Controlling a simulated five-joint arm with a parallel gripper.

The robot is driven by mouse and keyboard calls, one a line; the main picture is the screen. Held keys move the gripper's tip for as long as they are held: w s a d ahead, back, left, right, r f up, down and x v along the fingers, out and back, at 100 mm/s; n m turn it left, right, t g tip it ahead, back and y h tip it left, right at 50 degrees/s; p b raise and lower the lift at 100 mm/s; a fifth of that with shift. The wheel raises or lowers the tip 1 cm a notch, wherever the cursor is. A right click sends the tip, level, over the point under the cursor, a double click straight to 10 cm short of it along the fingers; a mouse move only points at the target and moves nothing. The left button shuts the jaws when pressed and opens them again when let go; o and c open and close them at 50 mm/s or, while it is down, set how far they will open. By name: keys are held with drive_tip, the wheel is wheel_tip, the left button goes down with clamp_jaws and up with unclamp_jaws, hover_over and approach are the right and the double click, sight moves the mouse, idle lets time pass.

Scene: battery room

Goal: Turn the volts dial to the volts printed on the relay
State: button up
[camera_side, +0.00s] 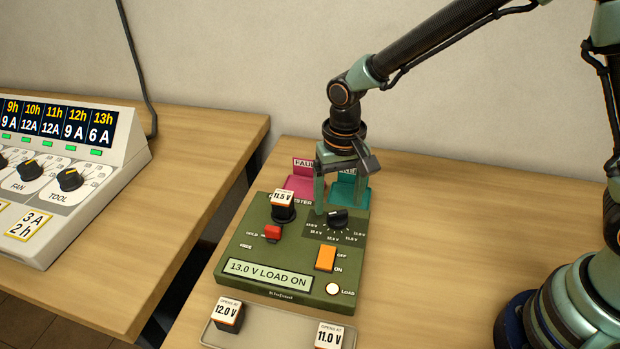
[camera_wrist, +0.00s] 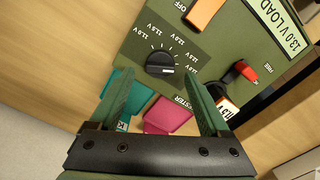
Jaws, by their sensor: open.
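The green tester (camera_side: 235,255) stands on the table, its display reading "13.0 V LOAD ON". The black volts dial (camera_side: 338,218) is at its back right; in the wrist view the dial (camera_wrist: 160,64) has a white mark toward the right-hand end of its scale. A relay (camera_side: 283,205) printed 11.5 V sits in the tester's socket; only its edge shows in the wrist view (camera_wrist: 227,107). My gripper (camera_side: 340,203) is open and empty above the dial, pointing down. In the wrist view its fingers (camera_wrist: 158,76) lie either side of the dial, apart from it.
A red lever (camera_side: 272,232) and orange switch (camera_side: 325,258) stand on the tester. A grey tray (camera_side: 275,335) in front holds relays marked 12.0 V and 11.0 V. Pink (camera_side: 302,185) and teal (camera_side: 345,190) bins stand behind. A control panel (camera_side: 60,200) is at left; the right table is clear.

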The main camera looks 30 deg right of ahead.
drive_tip(key=shift+f, duration=1.05)
clamp_jaws()
